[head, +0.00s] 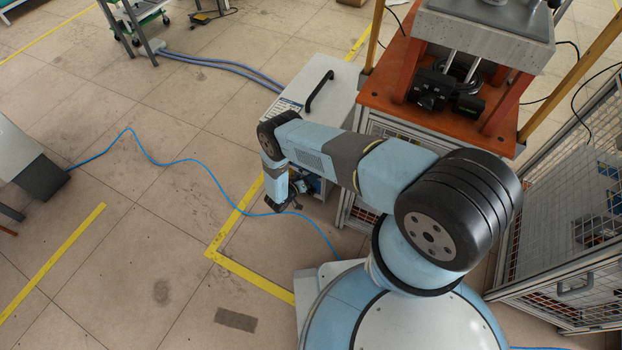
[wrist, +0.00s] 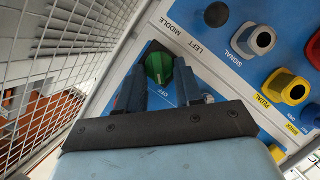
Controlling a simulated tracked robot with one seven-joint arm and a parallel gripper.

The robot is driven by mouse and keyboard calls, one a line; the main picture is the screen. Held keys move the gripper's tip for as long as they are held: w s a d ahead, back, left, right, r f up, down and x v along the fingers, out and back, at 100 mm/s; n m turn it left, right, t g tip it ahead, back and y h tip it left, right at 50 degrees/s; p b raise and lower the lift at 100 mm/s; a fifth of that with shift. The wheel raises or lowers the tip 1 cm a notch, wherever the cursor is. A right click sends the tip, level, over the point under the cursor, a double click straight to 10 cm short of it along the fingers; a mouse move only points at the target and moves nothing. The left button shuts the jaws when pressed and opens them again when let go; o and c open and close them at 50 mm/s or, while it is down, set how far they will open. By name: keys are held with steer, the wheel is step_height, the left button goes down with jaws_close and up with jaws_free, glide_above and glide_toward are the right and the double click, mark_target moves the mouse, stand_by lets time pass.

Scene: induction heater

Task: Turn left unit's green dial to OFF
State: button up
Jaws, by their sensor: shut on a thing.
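The green dial (wrist: 159,66) sits on a blue and white panel (wrist: 200,65) in the wrist view. My gripper (wrist: 160,84) has one finger on each side of the dial and is shut on it. The word OFF is printed on the panel close to the fingers. The dial's lower part is partly hidden by the gripper. In the head view, my gripper (head: 283,204) is low at the front of a white cabinet (head: 330,75) with a black handle. The dial cannot be made out there.
Black (wrist: 217,14), grey (wrist: 253,40) and yellow (wrist: 287,87) connectors stick out of the panel to the right of my gripper. A wire mesh (wrist: 65,60) stands close on the left. In the head view, an orange press table (head: 385,105) stands right of the cabinet, and a blue cable (head: 165,163) crosses the floor.

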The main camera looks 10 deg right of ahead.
steer(key=shift+s+f, duration=0.1)
steer(key=o, duration=1)
steer(key=v, duration=1.3)
steer(key=shift+s+a, duration=0.15)
steer(key=shift+a, duration=0.15)
